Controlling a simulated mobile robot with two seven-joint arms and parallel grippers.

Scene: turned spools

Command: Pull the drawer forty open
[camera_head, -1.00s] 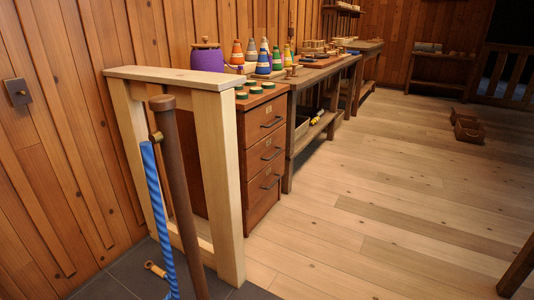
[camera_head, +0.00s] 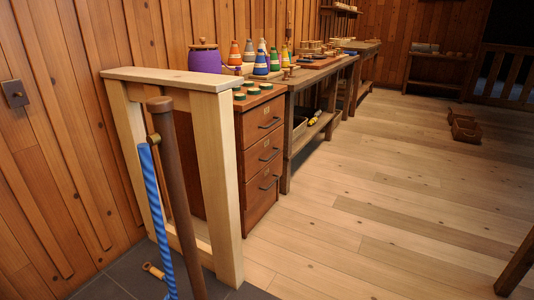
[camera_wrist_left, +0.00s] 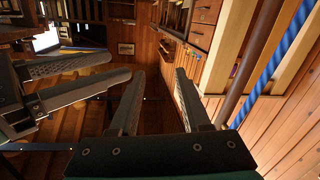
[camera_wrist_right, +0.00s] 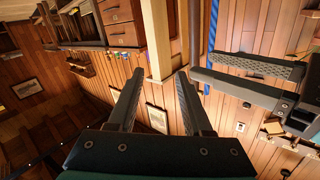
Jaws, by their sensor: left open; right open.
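A brown wooden drawer cabinet stands against the wall in the head view. Its front has a top drawer (camera_head: 258,119), a middle drawer (camera_head: 258,151) and a bottom drawer (camera_head: 259,197), each with a dark bar handle. All three look shut. Their small labels are too small to read. Drawers (camera_wrist_left: 207,11) also show at the top of the left wrist view and in the right wrist view (camera_wrist_right: 118,11). My left gripper (camera_wrist_left: 160,74) and my right gripper (camera_wrist_right: 160,74) are open and empty, both well away from the cabinet. Neither shows in the head view.
A pale wooden frame (camera_head: 170,78) stands in front of the cabinet, with a dark post (camera_head: 178,200) and a blue twisted rod (camera_head: 153,190) before it. A workbench (camera_head: 318,72) with coloured spools continues beyond. The plank floor right of the cabinet is clear; small crates (camera_head: 466,130) lie farther off.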

